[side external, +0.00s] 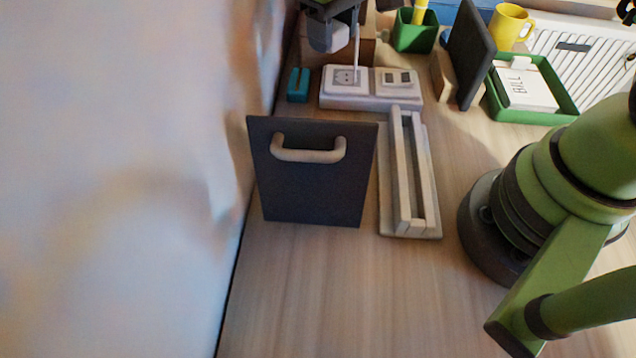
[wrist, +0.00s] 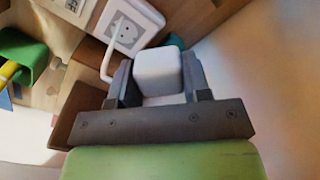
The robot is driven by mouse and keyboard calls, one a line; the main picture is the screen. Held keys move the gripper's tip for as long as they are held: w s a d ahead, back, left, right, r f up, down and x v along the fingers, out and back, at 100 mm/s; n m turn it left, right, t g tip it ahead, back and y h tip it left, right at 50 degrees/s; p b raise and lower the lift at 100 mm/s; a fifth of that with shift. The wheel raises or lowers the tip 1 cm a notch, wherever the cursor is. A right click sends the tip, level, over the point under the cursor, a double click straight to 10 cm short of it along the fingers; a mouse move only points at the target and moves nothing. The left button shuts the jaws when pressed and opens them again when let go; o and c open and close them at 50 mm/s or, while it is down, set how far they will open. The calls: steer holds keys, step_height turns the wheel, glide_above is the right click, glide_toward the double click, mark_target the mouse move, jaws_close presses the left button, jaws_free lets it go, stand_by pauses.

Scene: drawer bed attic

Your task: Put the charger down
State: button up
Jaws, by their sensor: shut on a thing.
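The charger (wrist: 158,70) is a white rounded block. My gripper (wrist: 160,82) is shut on it, with one dark finger on each side in the wrist view. In the side view the charger (side external: 328,37) hangs under my gripper (side external: 332,14) at the top edge, above the desk and partly hidden. The white socket block (side external: 346,100) lies below it; its outlet also shows in the wrist view (wrist: 127,33). A thin white cord (side external: 357,45) rises by the outlet; where its ends go is unclear.
A teal piece (side external: 298,85) sits left of the socket block. A brown wooden box (side external: 367,52) and green pen cup (side external: 414,37) stand behind. A dark panel with a handle (side external: 314,190) and a pale slotted rack (side external: 406,175) stand nearer. The front desk (side external: 310,290) is clear.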

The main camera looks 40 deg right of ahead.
steer(key=s+a+r+n, duration=0.3)
steer(key=s+a+n, duration=0.2)
steer(key=n, duration=0.8)
steer(key=s+a+r+n, duration=0.4)
steer(key=s+a+n, duration=0.15)
steer(key=n, duration=0.75)
steer(key=f, duration=1.8)
steer(key=w+f, duration=0.1)
steer(key=f, duration=0.8)
steer(key=shift+a+f, duration=0.15)
steer(key=shift+f, duration=0.1)
steer(key=shift+f, duration=0.5)
steer(key=o, duration=1.2)
